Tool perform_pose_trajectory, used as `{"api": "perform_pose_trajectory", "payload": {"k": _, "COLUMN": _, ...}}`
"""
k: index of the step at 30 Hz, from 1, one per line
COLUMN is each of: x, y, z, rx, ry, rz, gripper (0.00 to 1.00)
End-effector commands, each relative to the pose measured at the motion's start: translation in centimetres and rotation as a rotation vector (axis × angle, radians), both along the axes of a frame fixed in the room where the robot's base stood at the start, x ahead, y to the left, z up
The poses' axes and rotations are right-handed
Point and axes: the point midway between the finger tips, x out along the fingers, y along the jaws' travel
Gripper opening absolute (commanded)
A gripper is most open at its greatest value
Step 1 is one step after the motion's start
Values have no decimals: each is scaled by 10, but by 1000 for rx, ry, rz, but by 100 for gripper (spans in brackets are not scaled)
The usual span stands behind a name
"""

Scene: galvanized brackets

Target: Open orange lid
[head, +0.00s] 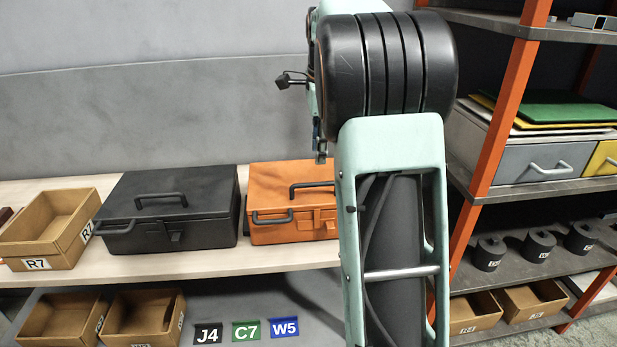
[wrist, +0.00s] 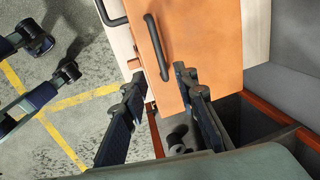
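The orange toolbox (head: 290,232) stands on the pale bench, right of a black toolbox. Its orange lid (head: 268,180) looks shut and has a black handle on top. My arm covers its right end in the head view. In the wrist view the orange lid (wrist: 205,40) fills the upper middle, handle side to the left. My gripper (wrist: 160,74) is open, with its two dark fingers apart at the near end of the toolbox. Nothing shows between the fingertips but the box end; I cannot tell whether they touch it. The gripper is mostly hidden in the head view.
A black toolbox (head: 203,190) and a cardboard bin (head: 38,250) stand to the left on the bench (head: 200,262). An orange-posted shelf (head: 500,115) with black weights (head: 488,253) is close on the right. The wall is behind.

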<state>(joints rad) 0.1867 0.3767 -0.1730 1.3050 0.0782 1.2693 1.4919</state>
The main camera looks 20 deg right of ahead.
Motion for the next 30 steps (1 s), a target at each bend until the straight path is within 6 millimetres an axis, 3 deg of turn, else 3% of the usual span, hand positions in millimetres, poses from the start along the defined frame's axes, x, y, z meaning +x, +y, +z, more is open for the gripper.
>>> {"api": "perform_pose_trajectory", "payload": {"k": 9, "x": 10, "y": -3, "z": -60, "rx": 2, "ry": 4, "rz": 0, "gripper": 27}}
{"api": "perform_pose_trajectory", "payload": {"k": 15, "x": 16, "y": -4, "z": -87, "rx": 1, "ry": 2, "rz": 1, "gripper": 27}}
{"api": "perform_pose_trajectory", "payload": {"k": 28, "x": 18, "y": -5, "z": -97, "rx": 1, "ry": 0, "rz": 1, "gripper": 27}}
{"api": "perform_pose_trajectory", "payload": {"k": 30, "x": 18, "y": -5, "z": -97, "rx": 1, "ry": 0, "rz": 1, "gripper": 20}}
